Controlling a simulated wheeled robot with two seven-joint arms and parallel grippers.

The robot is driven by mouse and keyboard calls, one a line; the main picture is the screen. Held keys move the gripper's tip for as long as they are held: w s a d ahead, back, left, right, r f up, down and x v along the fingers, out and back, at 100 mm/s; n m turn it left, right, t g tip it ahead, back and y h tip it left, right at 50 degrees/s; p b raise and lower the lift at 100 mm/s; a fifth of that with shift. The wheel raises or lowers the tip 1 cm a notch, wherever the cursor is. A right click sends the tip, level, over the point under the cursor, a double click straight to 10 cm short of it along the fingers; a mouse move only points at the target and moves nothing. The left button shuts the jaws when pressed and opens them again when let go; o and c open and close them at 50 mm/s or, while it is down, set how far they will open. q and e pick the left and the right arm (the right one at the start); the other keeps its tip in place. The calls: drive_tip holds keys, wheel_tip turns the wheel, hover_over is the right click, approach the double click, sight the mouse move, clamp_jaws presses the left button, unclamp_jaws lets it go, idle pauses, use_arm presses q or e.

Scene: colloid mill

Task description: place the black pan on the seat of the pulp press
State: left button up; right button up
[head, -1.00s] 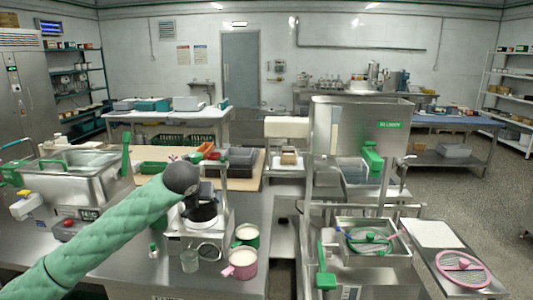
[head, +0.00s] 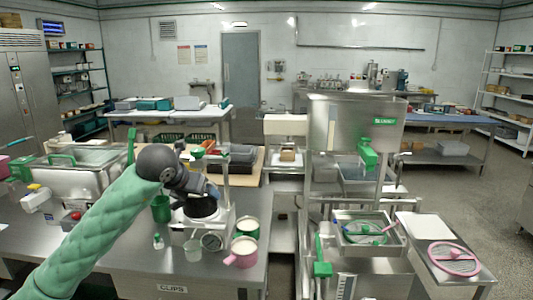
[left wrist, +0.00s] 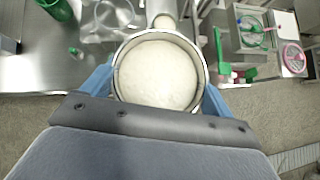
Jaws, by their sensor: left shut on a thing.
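The black pan (head: 201,208) is low over the white machine with a round dial and upright column, which looks like the pulp press (head: 219,222). My left gripper (head: 205,188) is shut on the pan from above. In the left wrist view the pan's round rim (left wrist: 201,62) lies between my two blue fingers (left wrist: 157,90), with a pale, whitish inside. The seat is hidden under the pan, and I cannot tell whether the pan touches it. My right gripper is not in view.
A pink mug (head: 242,253) and a green mug (head: 247,229) stand right of the press. A large steel machine (head: 352,130) is at the right, past a gap.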

sight(191, 206)
use_arm(q)
drive_tip(key=s, duration=0.1)
drive_tip(key=s+f, duration=0.1)
drive_tip(key=s+a+f, duration=0.1)
drive_tip(key=s, duration=0.1)
drive_tip(key=shift+f, duration=0.15)
wheel_tip(191, 206, down, 7)
drive_tip(key=s, duration=0.2)
drive_tip(key=shift+a+f, duration=0.15)
drive_tip(key=shift+a, duration=0.15)
drive_tip(key=shift+d, duration=0.1)
drive_tip(key=shift+a, duration=0.2)
idle(0.7)
